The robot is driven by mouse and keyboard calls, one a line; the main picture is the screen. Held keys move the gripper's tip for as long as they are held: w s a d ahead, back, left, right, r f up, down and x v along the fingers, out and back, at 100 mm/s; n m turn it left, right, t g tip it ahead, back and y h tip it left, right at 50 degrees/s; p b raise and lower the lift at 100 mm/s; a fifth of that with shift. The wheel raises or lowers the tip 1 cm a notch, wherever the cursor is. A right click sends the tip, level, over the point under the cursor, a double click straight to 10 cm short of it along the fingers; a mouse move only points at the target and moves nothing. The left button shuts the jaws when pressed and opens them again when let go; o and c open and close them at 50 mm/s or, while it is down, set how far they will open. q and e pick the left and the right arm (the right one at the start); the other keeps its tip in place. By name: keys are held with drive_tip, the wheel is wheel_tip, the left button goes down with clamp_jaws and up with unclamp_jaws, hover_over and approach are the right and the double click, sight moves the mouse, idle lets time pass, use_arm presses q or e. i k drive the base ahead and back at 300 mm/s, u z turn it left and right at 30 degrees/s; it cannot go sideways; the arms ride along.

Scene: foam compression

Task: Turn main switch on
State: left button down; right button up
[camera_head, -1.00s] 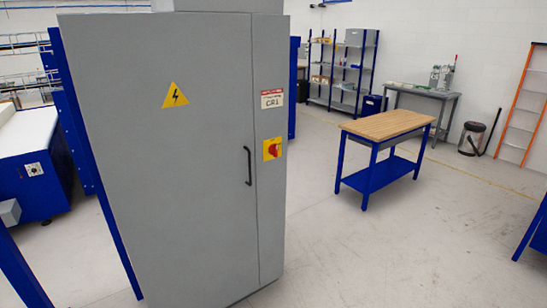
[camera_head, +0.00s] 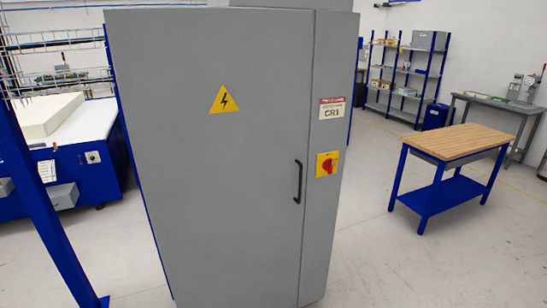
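The main switch (camera_head: 327,165) is a red rotary knob on a yellow plate, on the narrow right-hand panel of a tall grey electrical cabinet (camera_head: 215,200). The knob is too small to read its position for certain. Above the switch is a label (camera_head: 332,108) reading CR1. A black door handle (camera_head: 298,182) is to the left of the switch, and a yellow warning triangle (camera_head: 224,99) is on the door. The cabinet door is closed. Neither of my grippers is in view.
A blue machine with a white block (camera_head: 75,115) stands at the left, behind a blue post (camera_head: 45,210). A wood-topped workbench (camera_head: 455,142) is at the right, with shelves (camera_head: 405,80) behind it. Grey floor (camera_head: 385,265) is clear between cabinet and workbench.

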sight(327, 165)
drive_tip(key=u, duration=0.4)
drive_tip(key=i, duration=1.7)
drive_tip(key=z, duration=0.55)
